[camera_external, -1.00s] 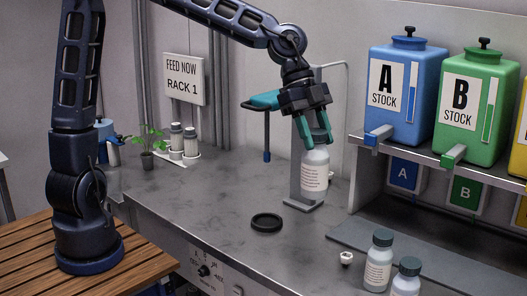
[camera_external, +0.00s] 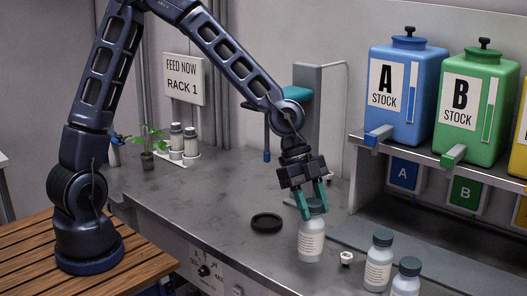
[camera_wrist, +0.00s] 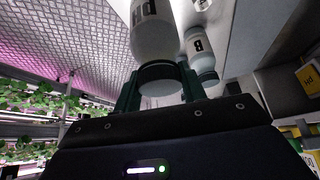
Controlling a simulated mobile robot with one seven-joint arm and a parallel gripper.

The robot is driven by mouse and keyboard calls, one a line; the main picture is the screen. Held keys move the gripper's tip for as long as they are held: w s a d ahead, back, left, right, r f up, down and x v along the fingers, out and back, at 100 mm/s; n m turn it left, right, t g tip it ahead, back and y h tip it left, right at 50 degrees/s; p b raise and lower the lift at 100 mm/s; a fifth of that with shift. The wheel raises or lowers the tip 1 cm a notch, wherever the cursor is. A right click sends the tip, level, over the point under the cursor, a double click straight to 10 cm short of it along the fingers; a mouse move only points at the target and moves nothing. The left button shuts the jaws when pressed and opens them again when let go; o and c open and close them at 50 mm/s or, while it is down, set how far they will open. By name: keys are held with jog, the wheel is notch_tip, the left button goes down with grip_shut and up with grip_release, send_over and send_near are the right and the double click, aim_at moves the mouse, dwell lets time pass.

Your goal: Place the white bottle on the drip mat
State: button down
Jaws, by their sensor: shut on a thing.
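My gripper (camera_external: 312,202) is shut on the dark cap of a white bottle (camera_external: 311,241) with a printed label. The bottle hangs upright below the fingers, over the front part of the grey counter. I cannot tell whether its base touches the counter. In the wrist view the bottle (camera_wrist: 153,32) shows with its cap between my two fingers (camera_wrist: 160,85).
Two similar capped bottles (camera_external: 379,262) (camera_external: 407,280) stand to the right, with a small white piece (camera_external: 346,258) beside them. A grey stand (camera_external: 307,110) with a teal arm is behind. Blue (camera_external: 404,90) and green (camera_external: 478,105) stock tanks sit on a shelf at right.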

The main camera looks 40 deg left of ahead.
aim_at(318, 246)
jog(key=shift+f, duration=2.6)
jog(key=c, duration=0.8)
grip_release()
jog(key=shift+v, duration=6.15)
jog(key=shift+d, duration=0.1)
